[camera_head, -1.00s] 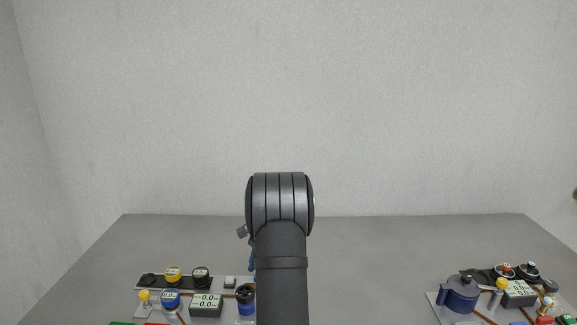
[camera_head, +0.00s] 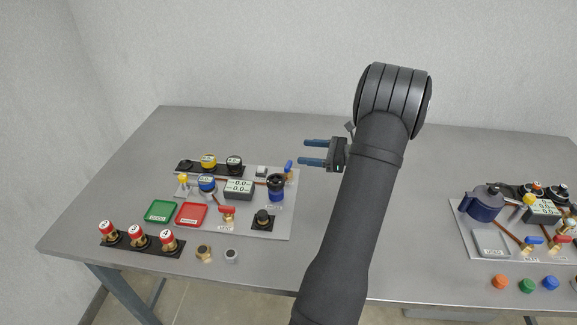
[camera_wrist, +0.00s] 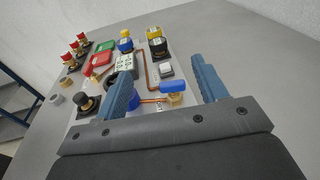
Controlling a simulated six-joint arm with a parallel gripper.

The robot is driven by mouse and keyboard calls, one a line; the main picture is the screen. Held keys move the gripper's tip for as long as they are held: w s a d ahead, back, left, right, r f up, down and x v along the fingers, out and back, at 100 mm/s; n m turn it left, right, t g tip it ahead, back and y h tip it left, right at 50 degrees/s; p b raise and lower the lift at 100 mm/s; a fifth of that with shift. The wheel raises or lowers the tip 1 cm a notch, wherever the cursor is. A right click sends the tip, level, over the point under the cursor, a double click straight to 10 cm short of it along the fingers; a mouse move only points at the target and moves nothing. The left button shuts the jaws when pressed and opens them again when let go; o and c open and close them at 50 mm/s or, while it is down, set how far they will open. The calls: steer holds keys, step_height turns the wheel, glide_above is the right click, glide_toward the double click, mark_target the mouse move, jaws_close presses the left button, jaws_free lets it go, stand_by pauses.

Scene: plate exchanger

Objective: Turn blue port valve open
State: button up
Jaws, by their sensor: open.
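A valve with a blue handle (camera_head: 289,166) sits at the right back corner of the left board. In the wrist view its blue handle (camera_wrist: 173,87) lies over a brass body, joined to a copper pipe. My gripper (camera_head: 304,152) is open and empty, to the right of this valve in the head view, its fingers pointing left. In the wrist view the gripper (camera_wrist: 161,66) shows the blue handle between its two blue fingers, apart from both. Another blue-handled valve (camera_head: 533,240) is on the right board.
The left board also carries a dark blue-black cylinder (camera_head: 276,187), a display box (camera_head: 239,188), a red-handled valve (camera_head: 227,211), a green tray (camera_head: 159,211) and a red tray (camera_head: 191,214). The table (camera_head: 330,235) is clear between the boards.

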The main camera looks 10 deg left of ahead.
steer(key=m+t+y, duration=0.1)
glide_toward(291, 166)
steer(key=a, duration=0.3)
steer(key=shift+w+a+r, duration=0.1)
steer(key=shift+w, duration=0.1)
steer(key=a, duration=0.4)
steer(key=w+a, duration=0.1)
steer(key=a, duration=0.1)
steer(key=shift+w+a, duration=0.2)
steer(key=shift+a, duration=0.5)
steer(key=shift+c, duration=0.3)
